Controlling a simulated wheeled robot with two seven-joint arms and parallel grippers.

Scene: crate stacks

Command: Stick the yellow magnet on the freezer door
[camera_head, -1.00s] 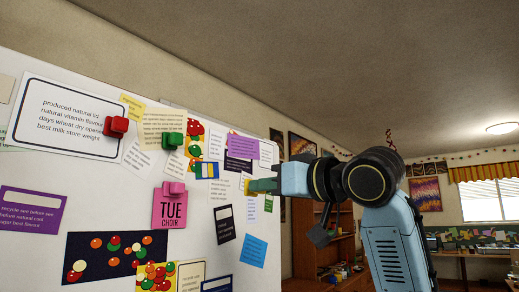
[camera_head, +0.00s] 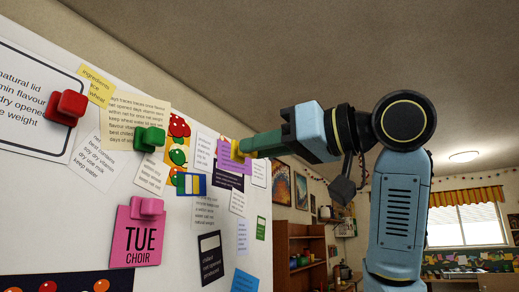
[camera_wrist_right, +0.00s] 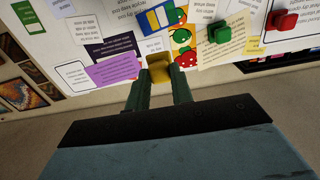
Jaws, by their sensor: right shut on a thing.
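The freezer door (camera_head: 50,215) is a white panel covered with papers, filling the left of the head view. My right gripper (camera_head: 243,148) reaches in from the right, its green fingers shut on the yellow magnet (camera_head: 237,151). The magnet is at the door's upper right part, by a purple note (camera_head: 224,149). In the right wrist view the yellow magnet (camera_wrist_right: 159,70) sits between the fingertips of the gripper (camera_wrist_right: 158,84), in front of the papers. I cannot tell whether it touches the door. My left gripper is not in view.
Red (camera_head: 67,107), green (camera_head: 150,138) and pink (camera_head: 147,207) magnets hold papers on the door. A colourful vegetable picture (camera_head: 178,140) hangs left of the purple note. A wooden shelf (camera_head: 298,255) stands beyond the door. Open air lies above the arm.

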